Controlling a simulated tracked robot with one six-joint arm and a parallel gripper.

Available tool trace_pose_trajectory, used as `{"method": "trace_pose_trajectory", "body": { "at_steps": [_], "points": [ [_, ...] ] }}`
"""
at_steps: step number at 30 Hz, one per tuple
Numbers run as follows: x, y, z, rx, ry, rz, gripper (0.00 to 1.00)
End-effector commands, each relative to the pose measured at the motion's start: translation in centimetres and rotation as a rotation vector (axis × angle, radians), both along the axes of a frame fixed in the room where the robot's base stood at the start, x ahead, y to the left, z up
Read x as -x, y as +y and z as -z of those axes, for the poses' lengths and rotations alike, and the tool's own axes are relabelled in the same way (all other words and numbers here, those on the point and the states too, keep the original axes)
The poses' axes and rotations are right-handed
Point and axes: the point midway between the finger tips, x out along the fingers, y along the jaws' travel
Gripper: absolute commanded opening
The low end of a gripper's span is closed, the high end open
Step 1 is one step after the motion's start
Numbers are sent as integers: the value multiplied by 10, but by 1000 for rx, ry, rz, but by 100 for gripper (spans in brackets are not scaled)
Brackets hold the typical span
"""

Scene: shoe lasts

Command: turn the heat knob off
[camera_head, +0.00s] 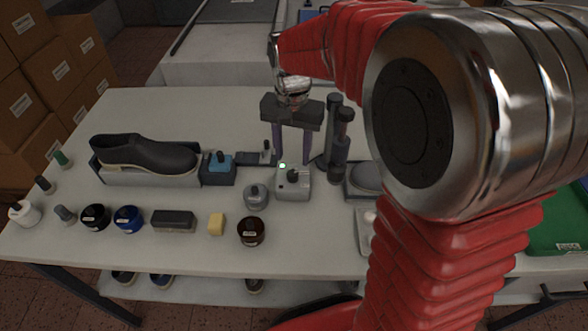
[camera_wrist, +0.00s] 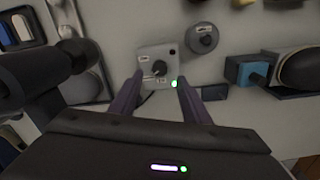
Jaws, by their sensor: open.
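The heat knob (camera_head: 292,175) is a small dark knob on top of a light grey box (camera_head: 291,189) near the middle of the table. In the wrist view the knob (camera_wrist: 159,68) sits at the centre of the box's face (camera_wrist: 148,52), with small labels beside it. A green light glows at the box's corner (camera_wrist: 174,84). My gripper (camera_head: 291,161) points down at the box from behind. Its two purple fingers are open and empty. In the wrist view the fingertips (camera_wrist: 160,76) are at either side of the knob, apart from it.
A grey lidded jar (camera_head: 256,196) stands left of the box. A blue block with a dark knob (camera_head: 218,169) and a dark shoe (camera_head: 145,153) are further left. Dark cylinders (camera_head: 338,148) stand close right. Several jars and a yellow block (camera_head: 216,224) line the front.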

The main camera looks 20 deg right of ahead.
Motion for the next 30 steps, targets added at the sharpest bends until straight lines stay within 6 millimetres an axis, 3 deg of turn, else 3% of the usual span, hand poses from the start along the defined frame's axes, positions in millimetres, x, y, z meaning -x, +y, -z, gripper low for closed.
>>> {"method": "trace_pose_trajectory", "body": {
  "at_steps": [6, 13, 25, 30],
  "points": [
    [1, 0, 35, -1, 4, 0, 43],
    [0, 0, 62, 0, 2, 0, 43],
    [0, 0, 68, 0, 0, 1, 43],
    [0, 0, 68, 0, 0, 1, 31]
  ]
}}
